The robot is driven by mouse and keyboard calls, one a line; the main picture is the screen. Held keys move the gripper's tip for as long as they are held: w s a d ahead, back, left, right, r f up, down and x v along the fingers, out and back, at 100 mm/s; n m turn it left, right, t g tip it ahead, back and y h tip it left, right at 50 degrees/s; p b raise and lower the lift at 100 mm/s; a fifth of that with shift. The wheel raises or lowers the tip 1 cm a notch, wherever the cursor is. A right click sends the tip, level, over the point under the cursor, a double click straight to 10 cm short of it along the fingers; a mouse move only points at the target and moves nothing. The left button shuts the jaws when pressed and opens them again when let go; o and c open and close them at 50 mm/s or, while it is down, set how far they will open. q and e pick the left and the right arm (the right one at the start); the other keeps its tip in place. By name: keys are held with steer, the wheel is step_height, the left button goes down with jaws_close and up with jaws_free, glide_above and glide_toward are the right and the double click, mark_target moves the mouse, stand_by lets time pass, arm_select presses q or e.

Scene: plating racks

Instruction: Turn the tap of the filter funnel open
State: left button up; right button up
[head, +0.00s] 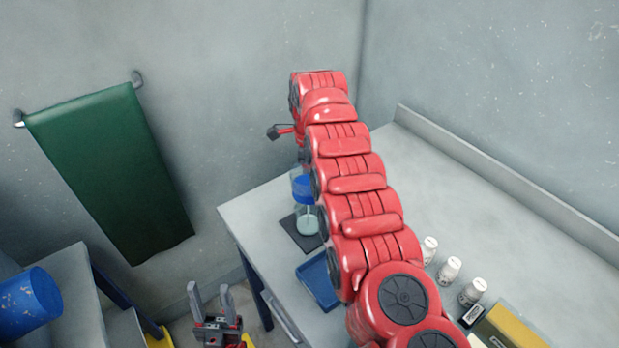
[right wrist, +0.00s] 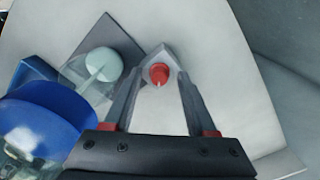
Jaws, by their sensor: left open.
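The filter funnel (head: 303,188) has a blue top and stands at the near left of the worktop, partly hidden by my right arm. Its blue part (right wrist: 45,125) is at the left of the right wrist view. A clear vessel with pale liquid (head: 307,222) is below it on a dark mat. A small red piece, apparently the tap (right wrist: 158,76), shows between the fingers of my right gripper (right wrist: 163,60). I cannot tell whether they touch it. In the head view my right arm hides the tap. My left gripper (head: 210,297) is open and empty, low beside the worktop.
A blue tray (head: 318,281) lies on the worktop (head: 448,180) near its front edge. Several white bottles (head: 449,269) and a yellow box (head: 507,330) stand to the right. A blue container (head: 28,303) is at the far left, below a green towel (head: 112,170).

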step_height(320, 180, up, 2)
steer(key=shift+r, duration=0.2)
step_height(320, 180, up, 4)
steer(key=shift+d+r+p, duration=0.1)
steer(key=shift+d+p, duration=0.05)
steer(key=shift+p, duration=1.05)
step_height(320, 180, up, 11)
steer(key=p, duration=1)
steer(key=shift+p, duration=0.4)
